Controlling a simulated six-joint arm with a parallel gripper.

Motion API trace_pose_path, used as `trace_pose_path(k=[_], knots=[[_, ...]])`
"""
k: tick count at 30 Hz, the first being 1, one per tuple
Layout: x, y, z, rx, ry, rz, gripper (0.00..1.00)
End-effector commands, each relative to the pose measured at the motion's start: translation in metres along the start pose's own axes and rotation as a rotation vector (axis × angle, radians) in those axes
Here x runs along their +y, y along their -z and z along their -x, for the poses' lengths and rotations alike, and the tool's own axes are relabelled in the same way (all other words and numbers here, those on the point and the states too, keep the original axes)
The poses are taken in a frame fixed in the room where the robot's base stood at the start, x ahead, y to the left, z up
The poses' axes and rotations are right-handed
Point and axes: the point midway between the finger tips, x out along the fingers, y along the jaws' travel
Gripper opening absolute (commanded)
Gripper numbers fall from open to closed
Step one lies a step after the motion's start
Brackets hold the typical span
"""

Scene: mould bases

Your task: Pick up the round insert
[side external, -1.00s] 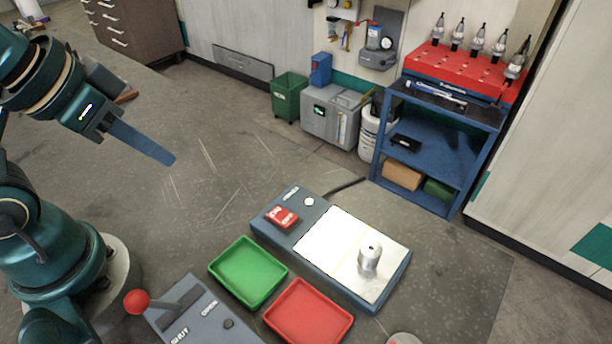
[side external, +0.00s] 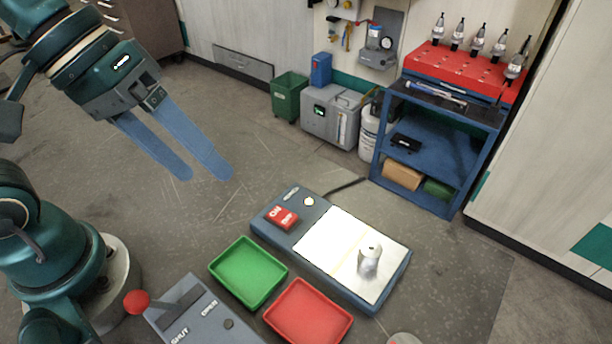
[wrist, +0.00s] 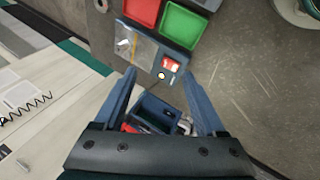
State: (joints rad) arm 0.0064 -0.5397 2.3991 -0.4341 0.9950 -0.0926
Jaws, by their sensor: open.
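The round insert (side external: 369,260) is a small silver cylinder standing upright on the pale plate of the blue-grey base unit (side external: 262,229). In the wrist view the insert (wrist: 124,43) is a small bright shape on the plate near the top. My gripper (side external: 207,178) is in the air at the upper left of the side view, well away from the insert. Its two blue fingers are apart with nothing between them. The fingers (wrist: 163,88) also show spread in the wrist view.
A green tray (side external: 250,300) and a red tray (side external: 271,318) lie in front of the base unit. A lever box (side external: 215,318) with a red knob stands left of them. A blue shelf rack (side external: 437,192) stands at the back right. Open floor lies between my gripper and the base unit.

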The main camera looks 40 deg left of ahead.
Motion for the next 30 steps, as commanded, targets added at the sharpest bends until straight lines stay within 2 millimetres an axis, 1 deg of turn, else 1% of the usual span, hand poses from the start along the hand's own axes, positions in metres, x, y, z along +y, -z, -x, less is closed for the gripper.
trace_pose_path(k=[1,5,9,11,15,17,19,23,24,27,30], knots=[[0.011,0.001,-0.004,-0.063,-0.041,0.066,0.73],[0.041,0.006,-0.014,-0.22,-0.152,0.25,0.73],[0.069,0.019,-0.029,-0.387,-0.252,0.465,0.73],[0.079,0.027,-0.037,-0.452,-0.286,0.557,0.73],[0.094,0.046,-0.061,-0.589,-0.348,0.774,0.73],[0.097,0.054,-0.073,-0.64,-0.367,0.867,0.73],[0.098,0.063,-0.09,-0.695,-0.382,0.973,0.73],[0.093,0.074,-0.126,-0.777,-0.387,1.161,0.73],[0.09,0.075,-0.137,-0.797,-0.383,1.21,0.73],[0.081,0.073,-0.162,-0.834,-0.358,1.302,0.73],[0.071,0.065,-0.179,-0.861,-0.321,1.351,0.73]])
